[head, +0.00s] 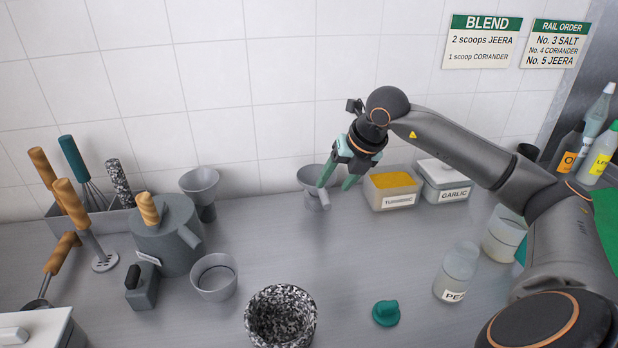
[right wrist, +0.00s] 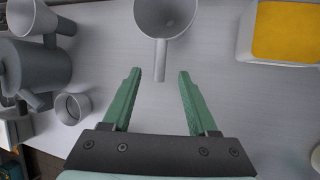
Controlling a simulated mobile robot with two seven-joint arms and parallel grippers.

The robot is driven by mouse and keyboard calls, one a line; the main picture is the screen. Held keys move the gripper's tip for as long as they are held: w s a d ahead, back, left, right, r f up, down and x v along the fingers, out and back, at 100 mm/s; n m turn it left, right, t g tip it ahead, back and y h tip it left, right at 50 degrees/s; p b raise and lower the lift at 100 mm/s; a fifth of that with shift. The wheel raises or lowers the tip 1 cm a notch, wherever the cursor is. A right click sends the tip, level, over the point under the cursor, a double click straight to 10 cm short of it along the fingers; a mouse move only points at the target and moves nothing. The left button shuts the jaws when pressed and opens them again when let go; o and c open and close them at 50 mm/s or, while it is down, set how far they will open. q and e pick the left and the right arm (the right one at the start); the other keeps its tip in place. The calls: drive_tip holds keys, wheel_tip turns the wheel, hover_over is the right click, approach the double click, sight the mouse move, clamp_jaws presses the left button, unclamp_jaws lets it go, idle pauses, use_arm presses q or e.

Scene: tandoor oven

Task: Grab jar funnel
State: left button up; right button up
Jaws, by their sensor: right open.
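A grey funnel (head: 309,176) stands near the back wall in the head view. In the right wrist view this funnel (right wrist: 166,18) is at the top centre, its narrow grey part pointing down between my fingertips. I cannot tell whether a finger touches the funnel. A second grey funnel-shaped piece (head: 199,180) stands further left; no label tells which is the jar funnel. My left gripper is not in view.
The turmeric tub (head: 393,188) and garlic tub (head: 445,180) stand just right of my gripper. A grey canister (head: 167,240), a small grey cup (head: 213,278), a speckled mortar (head: 281,318), a green knob-like lid (head: 386,313) and a jar (head: 456,272) stand around. The counter's middle is clear.

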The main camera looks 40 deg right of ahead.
sight(326, 196)
drive_tip(key=x, duration=0.5)
drive_tip(key=shift+f+p, duration=0.2)
drive_tip(key=shift+p, duration=0.1)
drive_tip(key=x, duration=0.2)
drive_tip(key=w+p+x, duration=0.1)
drive_tip(key=x, duration=0.1)
drive_tip(key=shift+d, duration=0.2)
drive_tip(key=shift+w+f, duration=0.3)
drive_tip(key=shift+f, duration=0.25)
drive_tip(key=shift+c, duration=0.3)
clamp_jaws()
